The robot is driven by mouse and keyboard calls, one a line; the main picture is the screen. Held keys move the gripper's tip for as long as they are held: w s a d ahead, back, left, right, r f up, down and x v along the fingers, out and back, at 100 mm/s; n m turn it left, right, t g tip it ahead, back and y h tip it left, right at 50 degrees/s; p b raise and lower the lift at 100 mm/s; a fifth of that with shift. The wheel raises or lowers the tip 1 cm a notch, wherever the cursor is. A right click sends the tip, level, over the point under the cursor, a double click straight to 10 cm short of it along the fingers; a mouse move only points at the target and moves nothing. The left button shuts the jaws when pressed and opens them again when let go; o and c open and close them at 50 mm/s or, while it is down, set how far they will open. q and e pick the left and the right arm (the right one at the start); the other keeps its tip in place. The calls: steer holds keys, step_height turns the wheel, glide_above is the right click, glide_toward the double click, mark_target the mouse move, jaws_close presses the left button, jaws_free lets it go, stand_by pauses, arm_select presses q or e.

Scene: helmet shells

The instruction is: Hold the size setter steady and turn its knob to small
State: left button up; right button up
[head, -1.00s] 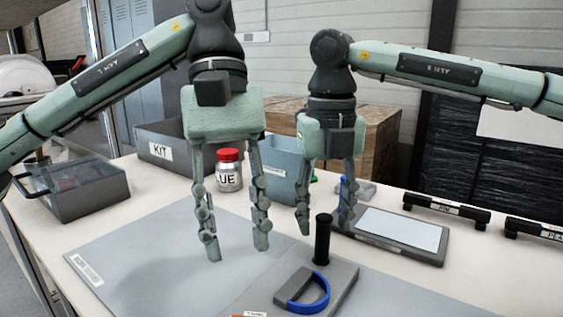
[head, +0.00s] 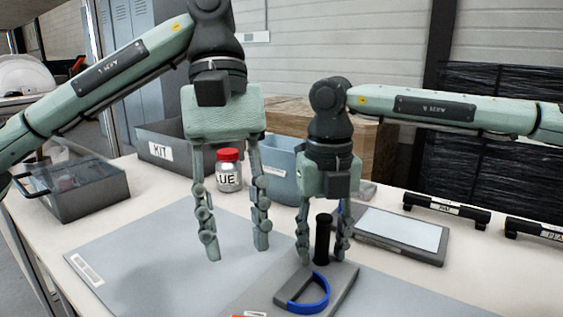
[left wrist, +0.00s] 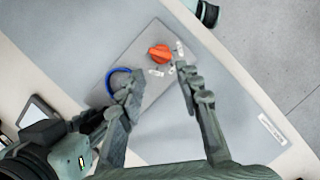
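The size setter is a grey plate (head: 340,282) on the table, with an upright black post (head: 323,240) and a blue band (head: 318,295). Its orange knob (left wrist: 159,53) shows in the left wrist view beside small white labels; in the head view only its edge shows at the bottom. I cannot read the knob's setting. My right gripper (head: 323,255) points down with one finger on each side of the post, apparently with gaps. My left gripper (head: 236,250) is open and empty, above the mat left of the setter.
A red-capped jar (head: 229,172), a grey KIT bin (head: 165,150) and a blue bin (head: 283,165) stand behind. A lidded box (head: 85,190) is at left. A tablet-like panel (head: 400,232) and black handled bars (head: 445,208) lie to the right. The grey mat (head: 150,250) is clear at left.

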jaws_close()
arm_select(q)
steer(key=shift+c, duration=0.3)
